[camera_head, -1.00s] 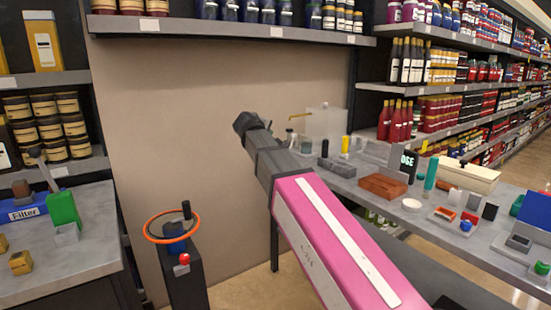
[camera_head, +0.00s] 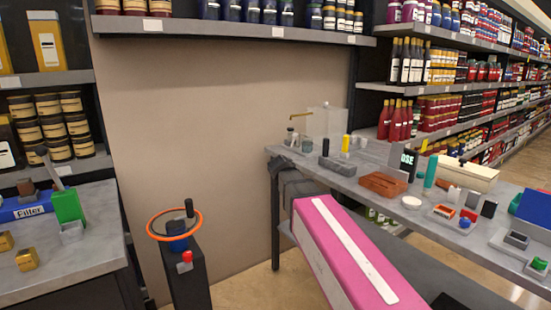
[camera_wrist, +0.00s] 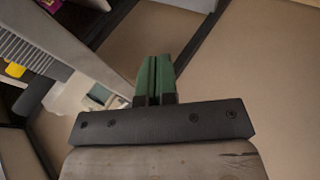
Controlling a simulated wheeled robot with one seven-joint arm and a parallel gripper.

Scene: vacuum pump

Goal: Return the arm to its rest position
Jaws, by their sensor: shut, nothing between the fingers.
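My gripper (camera_wrist: 154,78) shows in the wrist view with its two green fingers together and nothing between them. Behind the fingers the wrist view shows brown wall panels at a tilt and part of a grey surface. In the head view my pink arm link crosses the lower middle, and my darker arm parts sit low beside the left end of the right-hand table. My gripper itself cannot be made out in the head view.
The grey table (camera_head: 345,186) at right holds a brown block (camera_head: 383,185), a yellow-topped cylinder and several small items. A black stand with an orange-rimmed wheel (camera_head: 174,224) is left of my arm. A counter with a green container (camera_head: 68,205) is at far left. Stocked shelves line the back.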

